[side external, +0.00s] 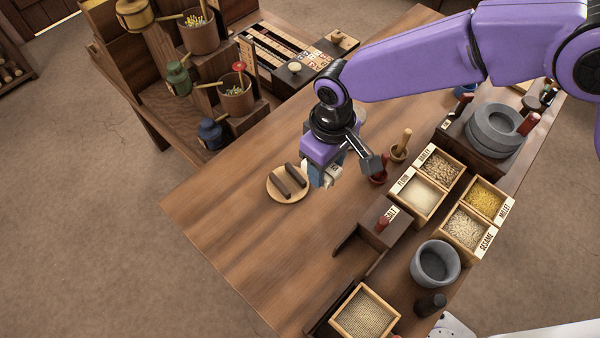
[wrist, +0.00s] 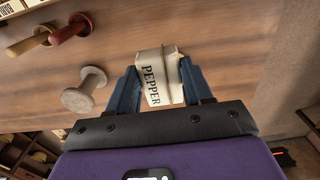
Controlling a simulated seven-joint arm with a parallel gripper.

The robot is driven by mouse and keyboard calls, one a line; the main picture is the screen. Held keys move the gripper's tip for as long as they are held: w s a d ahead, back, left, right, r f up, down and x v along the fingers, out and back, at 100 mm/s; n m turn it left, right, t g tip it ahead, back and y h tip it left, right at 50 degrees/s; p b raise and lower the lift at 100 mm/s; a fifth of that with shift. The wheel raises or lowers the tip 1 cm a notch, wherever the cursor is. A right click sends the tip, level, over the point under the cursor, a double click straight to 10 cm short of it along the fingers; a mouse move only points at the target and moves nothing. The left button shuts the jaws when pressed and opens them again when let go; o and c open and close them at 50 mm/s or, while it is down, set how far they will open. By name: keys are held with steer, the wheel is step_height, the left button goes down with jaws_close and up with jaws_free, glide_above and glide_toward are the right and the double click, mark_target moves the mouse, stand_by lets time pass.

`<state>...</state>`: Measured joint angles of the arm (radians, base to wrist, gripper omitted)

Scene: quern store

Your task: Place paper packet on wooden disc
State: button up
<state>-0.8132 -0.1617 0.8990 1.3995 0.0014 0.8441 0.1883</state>
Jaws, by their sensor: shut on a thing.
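The paper packet is cream coloured, marked PEPPER, and held between the two blue fingers in the wrist view (wrist: 160,78). In the side view the packet (side external: 331,175) is small and partly hidden by my gripper (side external: 324,179), which is shut on it. The wooden disc (side external: 273,187) is pale and round and lies on the table just left of my gripper in the side view. Two dark brown sticks (side external: 288,181) lie on the disc. I cannot make out the disc in the wrist view.
A brown box marked SALT (side external: 377,222) stands nearer the front. The table's left front is clear. A stepped shelf (side external: 165,100) stands behind left.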

steer(key=shift+w+a+f, duration=0.55)
steer(key=shift+a+f, duration=0.25)
steer(key=shift+f, duration=0.75)
steer(key=shift+w+a+f, duration=0.55)
steer(key=shift+a+f, duration=0.2)
steer(key=shift+f, duration=0.8)
steer(key=shift+w+a+f, duration=0.55)
steer(key=shift+a+f, duration=0.25)
steer(key=shift+f, duration=0.75)
steer(key=shift+f, duration=0.4)
steer(key=shift+f, duration=0.2)
steer(key=o, duration=1)
steer(key=shift+r, duration=0.1)
step_height(320, 180, up, 13)
